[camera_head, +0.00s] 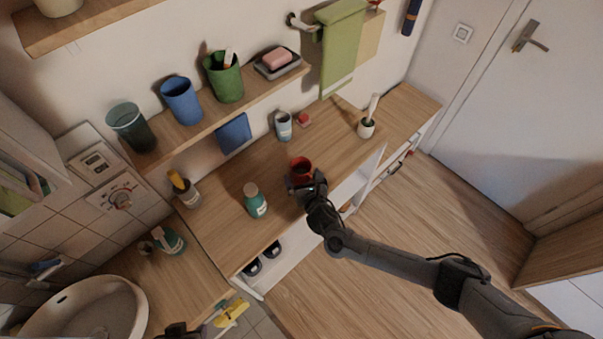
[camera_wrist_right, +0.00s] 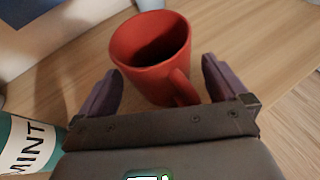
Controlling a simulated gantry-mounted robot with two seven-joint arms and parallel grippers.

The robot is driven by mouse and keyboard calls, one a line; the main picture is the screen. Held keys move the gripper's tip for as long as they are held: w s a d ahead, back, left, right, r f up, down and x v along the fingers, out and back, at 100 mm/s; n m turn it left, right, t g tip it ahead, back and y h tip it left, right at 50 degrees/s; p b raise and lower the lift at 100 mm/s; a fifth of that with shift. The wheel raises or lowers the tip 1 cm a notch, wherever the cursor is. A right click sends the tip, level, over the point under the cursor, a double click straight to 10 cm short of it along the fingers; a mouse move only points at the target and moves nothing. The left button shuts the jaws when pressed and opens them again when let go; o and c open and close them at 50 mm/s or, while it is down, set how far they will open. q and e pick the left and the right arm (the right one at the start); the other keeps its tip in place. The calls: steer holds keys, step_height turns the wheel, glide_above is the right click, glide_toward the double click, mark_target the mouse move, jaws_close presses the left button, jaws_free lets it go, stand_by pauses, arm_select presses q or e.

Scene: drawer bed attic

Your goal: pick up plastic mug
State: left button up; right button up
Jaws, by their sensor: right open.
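The red plastic mug (camera_head: 301,167) stands upright on the wooden counter (camera_head: 335,130), near its middle. In the right wrist view the mug (camera_wrist_right: 150,62) is empty, with its handle turned toward the gripper. My right gripper (camera_head: 303,184) is open right at the mug. In the wrist view one finger of this gripper (camera_wrist_right: 161,85) is on each side of the mug's near part and handle. I see no firm contact. A dark part at the bottom edge of the head view seems to be my left gripper (camera_head: 180,331); its jaws are not clear.
A teal bottle (camera_head: 255,201) stands left of the mug; its MINT label shows in the wrist view. A blue-white cup (camera_head: 283,125) and a small red item (camera_head: 304,119) stand behind. A brush holder (camera_head: 367,126) is at right. A shelf (camera_head: 260,90) holds several cups above.

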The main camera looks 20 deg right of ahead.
steer(key=shift+w+f, duration=0.1)
steer(key=shift+w, duration=0.15)
steer(key=shift+c, duration=0.3)
steer(key=c, duration=1)
steer(key=shift+c, duration=0.2)
